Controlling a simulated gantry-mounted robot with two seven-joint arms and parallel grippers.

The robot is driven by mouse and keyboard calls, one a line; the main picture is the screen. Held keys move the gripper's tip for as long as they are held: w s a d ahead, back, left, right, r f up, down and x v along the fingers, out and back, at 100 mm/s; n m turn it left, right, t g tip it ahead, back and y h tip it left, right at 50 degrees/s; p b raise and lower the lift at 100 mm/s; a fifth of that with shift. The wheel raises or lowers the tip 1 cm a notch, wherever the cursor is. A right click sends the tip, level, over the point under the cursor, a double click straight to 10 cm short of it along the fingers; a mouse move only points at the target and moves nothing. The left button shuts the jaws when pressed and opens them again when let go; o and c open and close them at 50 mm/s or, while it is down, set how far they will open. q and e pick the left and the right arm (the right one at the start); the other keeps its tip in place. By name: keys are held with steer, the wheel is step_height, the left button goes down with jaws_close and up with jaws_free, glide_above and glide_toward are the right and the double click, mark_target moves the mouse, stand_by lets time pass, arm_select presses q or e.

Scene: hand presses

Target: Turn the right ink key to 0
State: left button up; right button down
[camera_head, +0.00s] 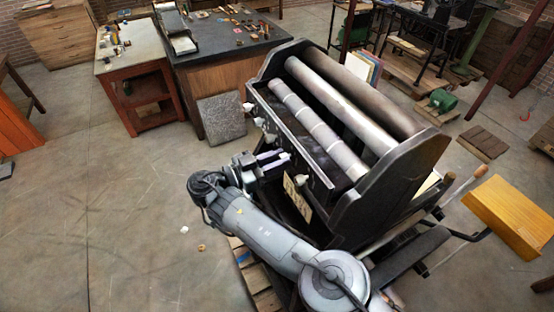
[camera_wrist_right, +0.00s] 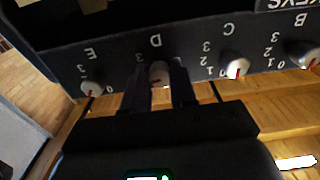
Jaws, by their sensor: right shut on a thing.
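A row of pale round ink keys runs along the dark front rail of the press (camera_head: 432,155). The right wrist view shows them upside down, with letters and small numbers. My right gripper (camera_head: 284,158) is at this rail, shut on the D key (camera_wrist_right: 158,71), with a finger on either side. The D key's red mark shows low on its face; its number setting is partly hidden by the fingers. The C key (camera_wrist_right: 236,67) and B key (camera_wrist_right: 308,59) are to the right of it, the E key (camera_wrist_right: 92,88) to the left. My left gripper is not in view.
The press has long metal rollers (camera_head: 335,100) above the keys. A dark-topped table (camera_head: 225,45) with small items and a red side table (camera_head: 140,50) stand behind to the left. A grey slab (camera_head: 222,118) leans there. The floor at left is mostly clear.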

steer(key=shift+n, duration=0.3)
steer(key=n+p, duration=0.1)
steer(key=n, duration=1.4)
stand_by(0.4)
steer(key=c, duration=0.9)
jaws_free()
steer(key=shift+d, duration=0.1)
steer(key=shift+s, duration=0.1)
